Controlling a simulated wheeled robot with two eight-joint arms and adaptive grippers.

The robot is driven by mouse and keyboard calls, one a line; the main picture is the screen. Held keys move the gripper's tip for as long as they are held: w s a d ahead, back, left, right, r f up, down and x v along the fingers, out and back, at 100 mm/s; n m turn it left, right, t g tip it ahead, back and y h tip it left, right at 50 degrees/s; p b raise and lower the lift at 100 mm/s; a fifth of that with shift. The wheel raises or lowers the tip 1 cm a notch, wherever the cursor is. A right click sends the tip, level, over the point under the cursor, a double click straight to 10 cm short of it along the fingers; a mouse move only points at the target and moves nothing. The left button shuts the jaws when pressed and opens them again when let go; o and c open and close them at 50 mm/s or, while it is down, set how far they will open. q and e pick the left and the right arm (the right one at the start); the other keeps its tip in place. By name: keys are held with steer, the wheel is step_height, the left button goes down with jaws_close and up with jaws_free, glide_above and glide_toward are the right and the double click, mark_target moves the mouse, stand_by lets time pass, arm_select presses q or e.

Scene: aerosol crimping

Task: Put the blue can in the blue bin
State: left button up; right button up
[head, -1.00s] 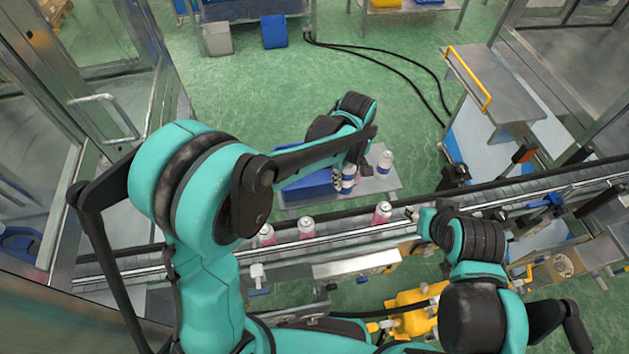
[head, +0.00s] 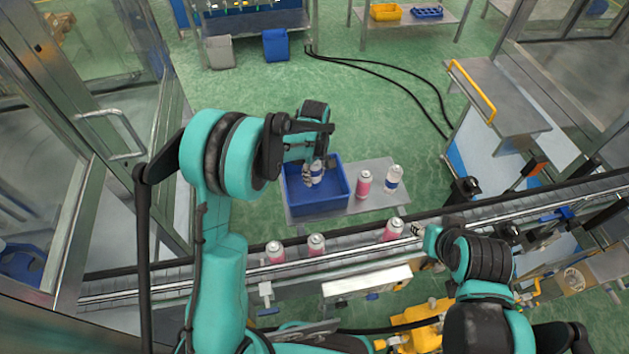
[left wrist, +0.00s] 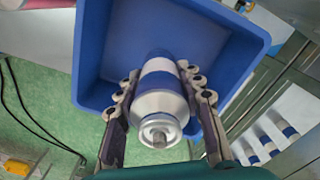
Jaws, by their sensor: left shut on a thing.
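The blue can (head: 316,172), white with a blue band, is in my left gripper (head: 312,174), over the blue bin (head: 322,207). In the left wrist view, the two fingers of my left gripper (left wrist: 160,92) are shut on the sides of the can (left wrist: 159,103), with its top end toward the camera. The blue bin (left wrist: 217,52) lies behind the can there; I cannot tell whether the can touches its floor. Another blue-banded can (head: 393,178) stands on the metal table right of the bin. My right gripper (head: 418,231) is by the conveyor; its finger opening is unclear.
A pink can (head: 363,185) stands on the metal table (head: 345,217) between the bin and the other blue-banded can. Three pink cans, one of them at the right (head: 394,230), stand along the conveyor (head: 210,272) in front. Green floor lies behind the table.

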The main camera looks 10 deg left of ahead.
mark_target(314, 181)
arm_select(q)
steer(key=shift+f, duration=1.9)
steer(key=shift+f+b, duration=0.2)
steer(key=shift+b, duration=0.2)
steer(key=o, duration=1.1)
steer(key=shift+r, duration=0.1)
steer(key=shift+o, duration=0.2)
steer(key=shift+r, duration=0.1)
